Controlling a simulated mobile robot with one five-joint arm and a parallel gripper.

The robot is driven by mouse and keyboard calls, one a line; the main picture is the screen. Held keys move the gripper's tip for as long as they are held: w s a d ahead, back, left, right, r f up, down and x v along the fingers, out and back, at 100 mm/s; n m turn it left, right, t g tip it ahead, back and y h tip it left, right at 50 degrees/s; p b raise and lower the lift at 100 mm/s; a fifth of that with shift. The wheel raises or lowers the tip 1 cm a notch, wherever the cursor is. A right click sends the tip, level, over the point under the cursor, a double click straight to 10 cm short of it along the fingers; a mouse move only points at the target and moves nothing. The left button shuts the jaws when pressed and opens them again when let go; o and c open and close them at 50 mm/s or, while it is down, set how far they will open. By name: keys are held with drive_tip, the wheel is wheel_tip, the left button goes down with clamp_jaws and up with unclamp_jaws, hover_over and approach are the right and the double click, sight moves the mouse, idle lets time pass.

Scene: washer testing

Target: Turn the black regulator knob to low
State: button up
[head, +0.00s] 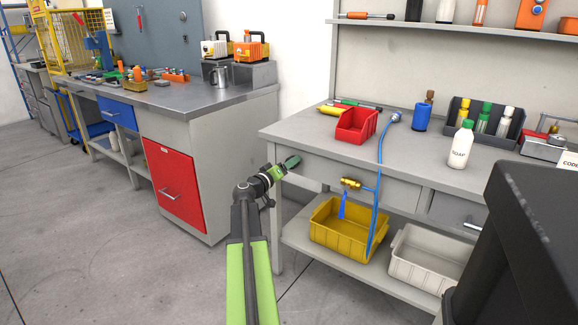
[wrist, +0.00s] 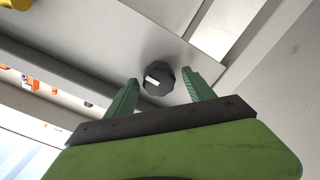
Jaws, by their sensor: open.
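The black regulator knob (wrist: 158,82) shows in the wrist view, a faceted dark knob with a white mark on its face, mounted on a grey surface. My gripper (wrist: 161,77) is open, its two green fingers pointing toward the knob, one at each side of it in the picture. I cannot tell whether either finger touches it. In the head view my gripper (head: 287,165) is at the left front of the grey workbench (head: 312,142). The knob cannot be made out there, and no low setting label is readable.
A red bin (head: 355,126) stands on the bench. Right of my gripper are a brass valve (head: 350,184) and a blue hose (head: 380,165). A yellow bin (head: 345,240) and a white bin (head: 425,262) sit on the lower shelf. Floor is clear to the left.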

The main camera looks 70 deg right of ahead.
drive_tip(key=shift+s+d, duration=0.15)
drive_tip(key=shift+d, duration=0.4)
drive_tip(key=shift+c, duration=0.2)
clamp_jaws()
drive_tip(key=shift+n, duration=0.4)
unclamp_jaws()
drive_tip(key=shift+o, duration=0.2)
